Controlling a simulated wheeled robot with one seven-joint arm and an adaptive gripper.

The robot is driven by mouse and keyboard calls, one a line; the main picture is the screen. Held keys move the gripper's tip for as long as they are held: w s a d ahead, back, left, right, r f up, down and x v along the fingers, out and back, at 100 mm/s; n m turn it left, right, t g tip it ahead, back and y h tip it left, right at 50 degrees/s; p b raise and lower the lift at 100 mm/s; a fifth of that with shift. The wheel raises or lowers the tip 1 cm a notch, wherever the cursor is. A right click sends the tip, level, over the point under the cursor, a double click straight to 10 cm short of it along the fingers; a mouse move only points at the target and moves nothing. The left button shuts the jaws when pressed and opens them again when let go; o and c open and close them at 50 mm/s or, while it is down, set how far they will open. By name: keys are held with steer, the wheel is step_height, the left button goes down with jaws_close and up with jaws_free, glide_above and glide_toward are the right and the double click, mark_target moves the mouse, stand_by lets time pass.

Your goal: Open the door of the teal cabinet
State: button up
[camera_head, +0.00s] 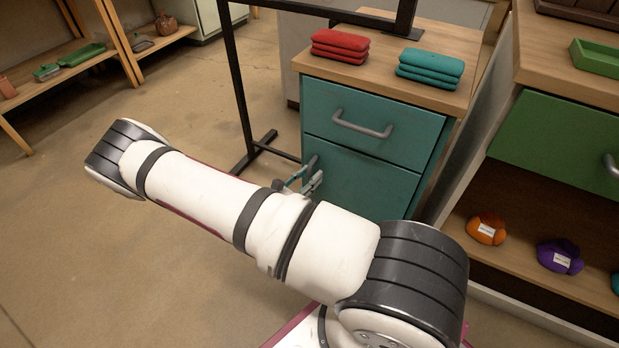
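The teal cabinet (400,107) has a wooden top, an upper drawer with a grey bar handle (362,125), and a door (368,183) below. The door looks shut, flush with the front. A small grey door handle (313,161) shows at the door's upper left, partly hidden by my gripper. My gripper (312,175) is at the left side of the door, close to that handle. Its two fingers look apart, with a gap between them. I cannot tell whether they touch the handle. My arm hides the door's lower part.
Red folded cloths (340,46) and teal folded cloths (430,67) lie on the cabinet top. A black metal frame (240,90) stands close to the left. A green-fronted unit (555,140) with an open shelf stands to the right. The floor (90,230) at left is clear.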

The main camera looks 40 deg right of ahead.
steer(key=shift+d, duration=0.35)
jaws_close()
steer(key=shift+a, duration=0.1)
